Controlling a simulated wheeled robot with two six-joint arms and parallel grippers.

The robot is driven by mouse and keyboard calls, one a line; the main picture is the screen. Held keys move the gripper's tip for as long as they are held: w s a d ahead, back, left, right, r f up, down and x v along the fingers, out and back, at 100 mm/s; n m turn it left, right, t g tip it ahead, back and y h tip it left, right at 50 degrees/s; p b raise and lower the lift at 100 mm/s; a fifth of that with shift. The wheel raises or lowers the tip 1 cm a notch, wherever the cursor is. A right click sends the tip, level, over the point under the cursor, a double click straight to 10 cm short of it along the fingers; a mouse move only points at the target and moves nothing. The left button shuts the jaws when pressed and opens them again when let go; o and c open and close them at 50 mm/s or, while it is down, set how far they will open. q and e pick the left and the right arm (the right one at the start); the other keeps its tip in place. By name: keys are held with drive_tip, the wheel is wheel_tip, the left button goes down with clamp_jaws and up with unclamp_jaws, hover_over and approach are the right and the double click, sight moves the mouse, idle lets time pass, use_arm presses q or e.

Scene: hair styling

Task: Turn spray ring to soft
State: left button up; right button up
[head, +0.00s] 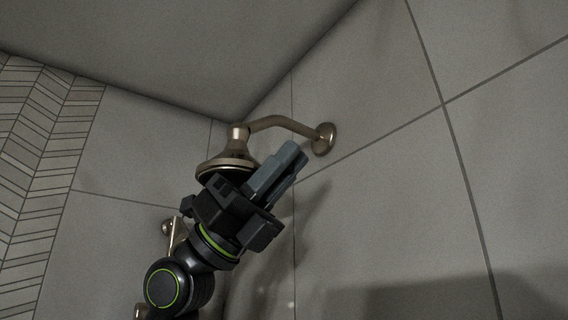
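A bronze shower head (230,158) hangs face down from a curved arm near the ceiling corner in the head view. Its wide lower rim shows at the left; its right and lower parts are partly hidden behind my gripper. The spray ring and any markings on it cannot be made out. My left gripper (293,158) is in front of the shower head's right side, pointing up and to the right. Its two grey fingers lie close together, with nothing seen between them. I cannot tell whether it touches the rim. My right gripper is not in view.
The curved shower arm (285,122) runs to a round wall flange (324,138) on the tiled right wall. A bronze fixture (174,236) shows on the wall at lower left, partly behind my arm. The ceiling (170,45) is close above. Space to the right is clear.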

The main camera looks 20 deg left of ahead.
use_arm(q)
clamp_jaws()
drive_tip(key=shift+s+g, duration=0.1)
drive_tip(key=shift+g, duration=0.4)
drive_tip(key=shift+s+a+m+g+y+b, duration=0.2)
drive_tip(key=shift+s+m+g+y, duration=0.5)
drive_tip(key=shift+g, duration=1.35)
drive_tip(key=shift+s+a+m+g+y+b, duration=0.1)
drive_tip(key=shift+s+a+m+g+y, duration=0.25)
drive_tip(key=shift+m+g+y, duration=1.2)
drive_tip(key=shift+s+a+m+g+h+b, duration=0.15)
drive_tip(key=shift+s+m+g, duration=0.5)
drive_tip(key=shift+g, duration=1.95)
